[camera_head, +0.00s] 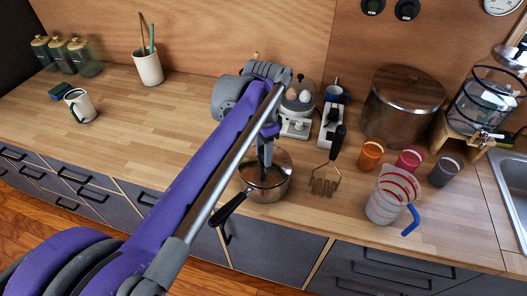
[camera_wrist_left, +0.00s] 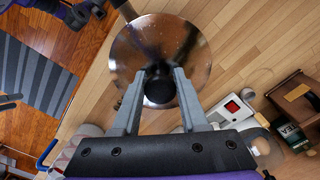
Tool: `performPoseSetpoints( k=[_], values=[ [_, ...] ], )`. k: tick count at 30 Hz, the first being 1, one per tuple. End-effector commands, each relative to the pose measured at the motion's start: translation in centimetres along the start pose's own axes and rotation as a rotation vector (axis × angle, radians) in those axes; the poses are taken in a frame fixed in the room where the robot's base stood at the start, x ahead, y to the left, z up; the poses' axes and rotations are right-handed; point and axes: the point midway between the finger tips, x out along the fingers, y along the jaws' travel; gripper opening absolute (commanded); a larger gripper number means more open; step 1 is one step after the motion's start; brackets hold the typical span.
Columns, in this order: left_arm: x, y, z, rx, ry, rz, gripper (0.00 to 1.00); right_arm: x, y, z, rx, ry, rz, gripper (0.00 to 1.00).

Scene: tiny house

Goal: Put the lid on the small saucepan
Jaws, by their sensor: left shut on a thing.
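The small saucepan (camera_head: 268,194) stands on the wooden counter near its front edge, its dark handle (camera_head: 228,209) pointing toward the lower left. The round shiny lid (camera_head: 280,166) is over the saucepan's mouth and looks roughly level with the rim; I cannot tell whether a small gap is left. My left gripper (camera_head: 266,158) is above the lid, pointing down. In the left wrist view the lid (camera_wrist_left: 135,50) fills the middle, and my left gripper (camera_wrist_left: 159,76) is shut on its dark knob (camera_wrist_left: 160,90). My right gripper is not in view.
The counter's left is mostly clear.

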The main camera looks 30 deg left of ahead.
Motion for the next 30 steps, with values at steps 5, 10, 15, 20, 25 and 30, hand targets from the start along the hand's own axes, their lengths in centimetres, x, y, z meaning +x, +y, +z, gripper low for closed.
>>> performPoseSetpoints(
  k=[5,10,15,20,25,30],
  values=[
    [0.04,0.00,0.00,0.000,0.000,0.000,0.00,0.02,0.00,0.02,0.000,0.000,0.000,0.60],
    [0.32,0.00,0.00,0.000,0.000,0.000,0.00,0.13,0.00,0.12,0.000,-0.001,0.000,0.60],
    [0.66,0.00,0.00,0.000,0.000,0.000,0.00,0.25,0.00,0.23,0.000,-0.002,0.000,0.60],
    [0.79,0.00,-0.01,0.000,0.000,0.000,0.00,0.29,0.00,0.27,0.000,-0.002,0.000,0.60],
    [0.78,0.00,-0.01,0.000,0.000,0.000,0.00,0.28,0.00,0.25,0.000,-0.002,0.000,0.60],
    [0.78,0.00,-0.01,0.000,0.000,0.000,0.00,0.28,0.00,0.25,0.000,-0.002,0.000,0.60]
  ],
)
